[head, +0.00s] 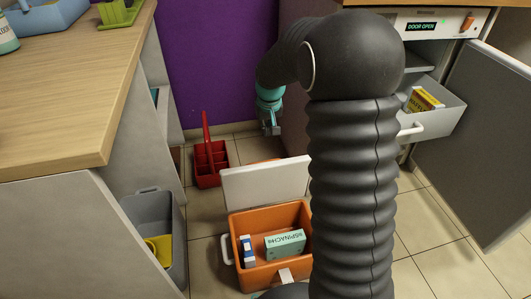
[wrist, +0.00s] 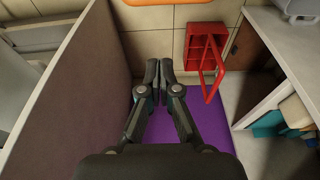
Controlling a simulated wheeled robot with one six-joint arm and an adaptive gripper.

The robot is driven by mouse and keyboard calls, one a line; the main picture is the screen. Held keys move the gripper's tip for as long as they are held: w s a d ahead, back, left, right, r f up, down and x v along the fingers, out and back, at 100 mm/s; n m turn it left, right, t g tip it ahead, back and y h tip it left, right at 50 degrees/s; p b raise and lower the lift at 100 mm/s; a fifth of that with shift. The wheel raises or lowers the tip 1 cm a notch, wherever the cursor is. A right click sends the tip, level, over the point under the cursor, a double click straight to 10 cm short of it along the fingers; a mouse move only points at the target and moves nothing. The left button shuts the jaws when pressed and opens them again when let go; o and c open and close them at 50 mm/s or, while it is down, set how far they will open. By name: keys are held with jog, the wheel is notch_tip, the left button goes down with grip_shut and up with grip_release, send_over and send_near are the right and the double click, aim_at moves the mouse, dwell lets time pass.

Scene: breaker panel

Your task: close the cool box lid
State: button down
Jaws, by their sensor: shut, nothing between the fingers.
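The orange cool box (head: 270,273) stands on the tiled floor in the lower middle of the head view. Its white lid (head: 264,186) is open, raised at the far side of the box. Inside the box are a green spinach carton (head: 285,245) and a blue and white carton (head: 247,250). My gripper (head: 270,131) is shut and empty, beyond and above the lid, apart from it. The closed fingers show in the wrist view (wrist: 160,68). My arm hides the box's right side in the head view. An orange edge (wrist: 167,2) shows at the top of the wrist view.
A red caddy (head: 208,164) stands on the floor left of the lid; it also shows in the wrist view (wrist: 204,45). A grey bin (head: 160,222) stands by the left counter. At right are an open drawer (head: 432,118) and an open grey door (head: 490,140).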

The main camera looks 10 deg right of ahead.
jog(key=s+x, duration=0.2)
jog(key=x, duration=0.8)
jog(key=shift+s+f+b, duration=0.45)
jog(key=shift+f, duration=0.05)
jog(key=shift+a, duration=0.1)
jog(key=shift+s, duration=0.15)
